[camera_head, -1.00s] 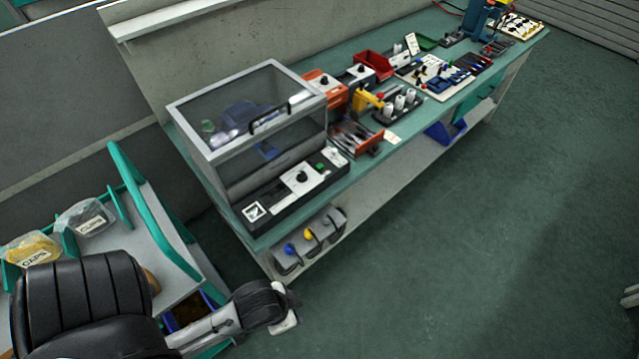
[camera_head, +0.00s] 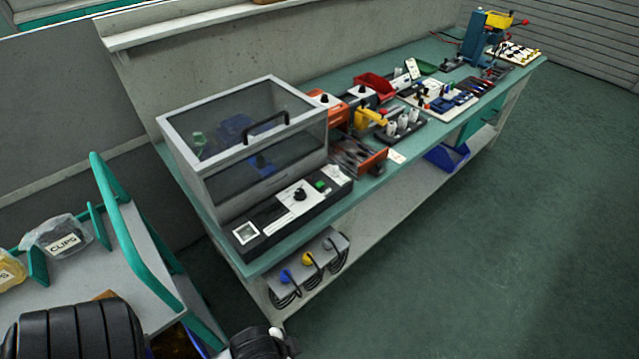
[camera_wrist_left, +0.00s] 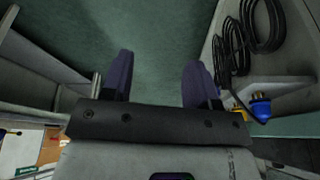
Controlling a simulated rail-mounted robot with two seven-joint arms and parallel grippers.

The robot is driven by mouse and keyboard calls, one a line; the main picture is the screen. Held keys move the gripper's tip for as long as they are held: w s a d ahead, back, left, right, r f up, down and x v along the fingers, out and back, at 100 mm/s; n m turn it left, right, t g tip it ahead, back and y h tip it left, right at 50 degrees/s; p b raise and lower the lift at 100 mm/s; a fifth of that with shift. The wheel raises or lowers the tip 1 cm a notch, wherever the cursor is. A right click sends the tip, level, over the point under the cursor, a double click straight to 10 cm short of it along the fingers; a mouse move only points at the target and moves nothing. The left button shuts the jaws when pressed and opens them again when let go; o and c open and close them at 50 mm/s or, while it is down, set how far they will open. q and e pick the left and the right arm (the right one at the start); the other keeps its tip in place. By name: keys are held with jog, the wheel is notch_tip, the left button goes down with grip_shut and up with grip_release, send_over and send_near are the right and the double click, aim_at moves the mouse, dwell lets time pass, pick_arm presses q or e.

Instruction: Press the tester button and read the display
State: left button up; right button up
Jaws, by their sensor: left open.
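The tester (camera_head: 243,160) is a box with a clear grey-framed hood and a black front panel, at the near left end of the bench in the head view. Its panel has a white plate with a black knob (camera_head: 299,195), a green button (camera_head: 320,184) and a small square display-like window (camera_head: 245,233). I cannot read anything in that window. My left gripper (camera_wrist_left: 157,75) is open and empty in the left wrist view, with green floor beyond its fingers. In the head view only part of my left arm shows at the bottom edge, apart from the tester. My right gripper is not in view.
Below the bench, a grey block with a blue plug (camera_head: 286,275), a yellow plug and coiled black cables (camera_wrist_left: 265,25) lies close to my left gripper. A teal-edged cart (camera_head: 130,235) with bags stands at left. Tools and trays fill the bench. The right floor is clear.

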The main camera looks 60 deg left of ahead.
pick_arm(q)
jog(key=shift+c, duration=0.2)
grip_shut()
dwell(1.4)
